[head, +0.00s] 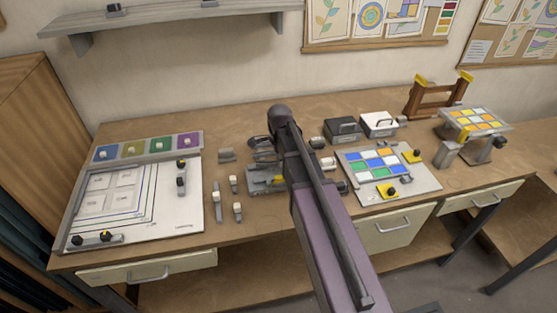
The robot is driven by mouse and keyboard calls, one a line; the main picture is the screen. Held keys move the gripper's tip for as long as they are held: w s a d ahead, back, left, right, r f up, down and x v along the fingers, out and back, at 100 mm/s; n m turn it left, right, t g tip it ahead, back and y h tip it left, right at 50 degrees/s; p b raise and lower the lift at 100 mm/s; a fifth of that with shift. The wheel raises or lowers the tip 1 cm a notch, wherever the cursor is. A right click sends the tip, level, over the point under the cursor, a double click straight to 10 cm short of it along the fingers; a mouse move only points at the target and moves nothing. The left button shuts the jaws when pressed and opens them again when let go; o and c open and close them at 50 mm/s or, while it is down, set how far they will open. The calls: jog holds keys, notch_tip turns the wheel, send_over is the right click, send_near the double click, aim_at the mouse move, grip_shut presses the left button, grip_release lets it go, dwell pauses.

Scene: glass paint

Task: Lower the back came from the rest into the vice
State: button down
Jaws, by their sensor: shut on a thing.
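My arm stands up through the middle of the view, and its dark upper end hides part of the bench. My gripper's fingertips are hidden behind it, so I cannot see what they hold. A grey metal fixture with a yellow part, seemingly the vice (262,183), sits on the bench just left of the arm and is partly covered by it. I cannot make out the back came or its rest for certain.
On the left lies a white layout board (190,215) with a tray of coloured glass (120,150) behind it. Small upright pieces (217,200) stand between board and vice. On the right are a board of coloured panes (425,185), two boxes (343,130) and a wooden frame (440,98).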

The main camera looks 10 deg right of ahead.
aim_at(279, 171)
jog(key=shift+f+b, duration=1.25)
dwell(1.7)
jog(key=shift+f+b, duration=0.35)
jog(key=shift+f, duration=0.2)
jog(key=c, duration=0.5)
grip_release()
jog(key=shift+r, duration=0.1)
jog(key=shift+r, duration=0.15)
jog(key=shift+r+p, duration=3.35)
jog(key=shift+p, duration=0.05)
